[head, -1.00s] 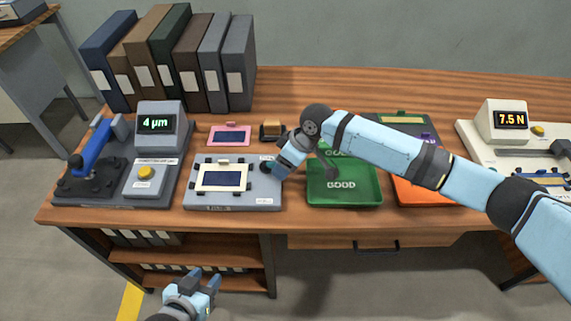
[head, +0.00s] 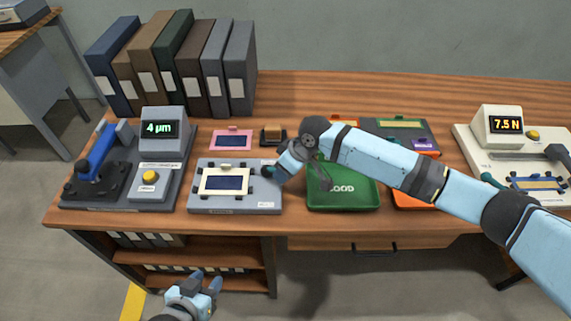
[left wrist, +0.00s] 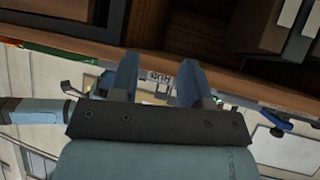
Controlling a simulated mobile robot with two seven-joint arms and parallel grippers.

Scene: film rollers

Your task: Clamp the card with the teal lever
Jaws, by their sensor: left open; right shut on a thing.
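The card (head: 224,182), a cream frame around a dark blue window, lies flat on the grey clamp plate (head: 235,205) at the front of the desk. Small dark clips or stops surround it. The teal lever (head: 268,169) is at the plate's right side, largely hidden by my right gripper. My right gripper (head: 275,172) reaches in from the right and is shut on the lever. My left gripper (head: 207,284) is open and empty, below the desk's front edge; its spread fingers also show in the left wrist view (left wrist: 160,80).
A blue-handled gauge station (head: 163,170) stands left of the plate. The green GOOD tray (head: 345,198) is under my right arm. Binders (head: 240,75) stand at the back left.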

